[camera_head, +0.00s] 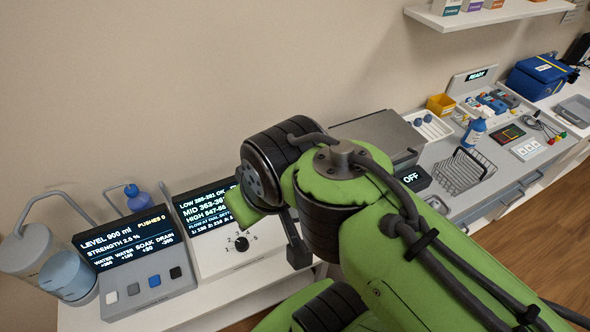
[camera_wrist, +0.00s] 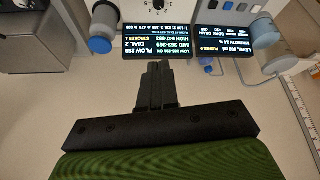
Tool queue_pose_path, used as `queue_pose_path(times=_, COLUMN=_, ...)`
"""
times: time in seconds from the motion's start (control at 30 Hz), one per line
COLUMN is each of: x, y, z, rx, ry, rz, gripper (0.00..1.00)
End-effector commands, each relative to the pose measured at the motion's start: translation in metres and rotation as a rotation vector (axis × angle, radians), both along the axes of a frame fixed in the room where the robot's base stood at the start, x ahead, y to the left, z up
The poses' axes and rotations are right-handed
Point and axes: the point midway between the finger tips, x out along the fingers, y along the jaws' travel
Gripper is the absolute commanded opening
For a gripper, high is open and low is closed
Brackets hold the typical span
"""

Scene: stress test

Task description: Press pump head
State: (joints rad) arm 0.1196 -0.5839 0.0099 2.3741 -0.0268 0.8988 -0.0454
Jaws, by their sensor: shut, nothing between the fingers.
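A purple-blue rounded pump head (camera_head: 137,196) with a thin curved grey spout stands at the wall, between the level panel (camera_head: 150,262) and the flow panel (camera_head: 242,252) in the head view. In the head view my arm mostly hides the gripper.
The level panel reads LEVEL 900 ml and PUSHES 0. Blue-grey containers (camera_head: 68,277) stand left of it. A wire basket (camera_head: 466,172) and blue bottle (camera_head: 474,131) are at right.

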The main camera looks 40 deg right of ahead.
Motion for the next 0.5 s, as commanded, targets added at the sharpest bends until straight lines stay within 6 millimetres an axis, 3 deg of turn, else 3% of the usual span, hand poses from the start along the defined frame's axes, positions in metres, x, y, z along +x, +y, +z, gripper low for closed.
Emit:
queue_pose_path(times=0.17, x=0.070, y=-0.056, z=-0.008, rx=-0.003, ry=0.082, rz=-0.090, gripper=0.00)
queue_pose_path(times=0.3, x=0.114, y=-0.120, z=-0.030, rx=0.016, ry=0.134, rz=-0.147, gripper=0.00)
queue_pose_path(times=0.5, x=0.144, y=-0.208, z=-0.074, rx=0.058, ry=0.176, rz=-0.208, gripper=0.00)
